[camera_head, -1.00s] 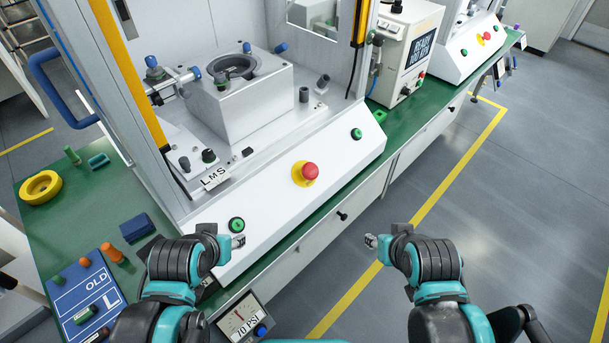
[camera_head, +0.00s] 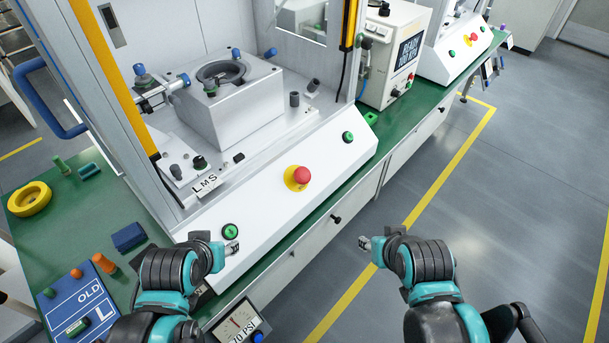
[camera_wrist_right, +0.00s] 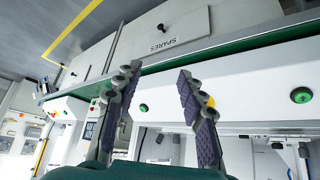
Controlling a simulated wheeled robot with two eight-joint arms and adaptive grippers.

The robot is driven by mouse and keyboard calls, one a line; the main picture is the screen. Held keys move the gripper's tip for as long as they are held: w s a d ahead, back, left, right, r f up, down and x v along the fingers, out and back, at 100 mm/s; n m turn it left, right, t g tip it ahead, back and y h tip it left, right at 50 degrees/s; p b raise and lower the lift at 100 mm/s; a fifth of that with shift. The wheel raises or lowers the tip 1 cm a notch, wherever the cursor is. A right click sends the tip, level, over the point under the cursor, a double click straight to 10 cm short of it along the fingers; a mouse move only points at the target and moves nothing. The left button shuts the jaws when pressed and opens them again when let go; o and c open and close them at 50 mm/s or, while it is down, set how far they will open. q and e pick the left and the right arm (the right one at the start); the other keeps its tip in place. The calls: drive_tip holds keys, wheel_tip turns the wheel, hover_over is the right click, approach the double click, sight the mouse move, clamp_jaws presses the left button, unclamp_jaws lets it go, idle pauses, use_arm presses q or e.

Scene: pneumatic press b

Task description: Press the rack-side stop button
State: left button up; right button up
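A red stop button (camera_head: 302,175) on a yellow base sits on the sloped white front panel (camera_head: 265,205) of the near press. In the right wrist view only a yellow edge (camera_wrist_right: 211,101) shows behind one finger. A second red stop button (camera_head: 473,37) is on the farther press at upper right. The frames do not show which one is rack-side. My left gripper (camera_head: 231,248) is beside the near press's lower green button (camera_head: 230,230); its fingers are too small to judge. My right gripper (camera_head: 364,243) is beyond the bench front; its fingers are apart and empty in the wrist view (camera_wrist_right: 160,70).
Another green button (camera_head: 348,137) is at the panel's right end. A gauge (camera_head: 239,325) stands by my left arm. A blue tray (camera_head: 75,310) and a yellow ring (camera_head: 29,199) lie on the green bench at left. Open floor (camera_head: 470,220) lies at right.

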drive_tip(key=shift+c, duration=0.3)
drive_tip(key=c, duration=0.5)
drive_tip(key=shift+w+a+r+m, duration=0.1)
drive_tip(key=shift+w+r+m, duration=0.1)
drive_tip(key=shift+r+m, duration=0.2)
clamp_jaws()
drive_tip(key=w+a+r+m+g+y+p, duration=0.1)
drive_tip(key=w+a+r+m+p, duration=0.3)
drive_tip(key=m, duration=0.9)
drive_tip(key=w+a+r+m+y+p, duration=0.4)
drive_tip(key=w+m+p, duration=0.4)
drive_tip(key=w+m, duration=0.5)
drive_tip(key=shift+r+g+p, duration=0.2)
drive_tip(key=shift+g+p, duration=0.15)
drive_tip(key=shift+g, duration=0.05)
drive_tip(key=shift+a, duration=0.1)
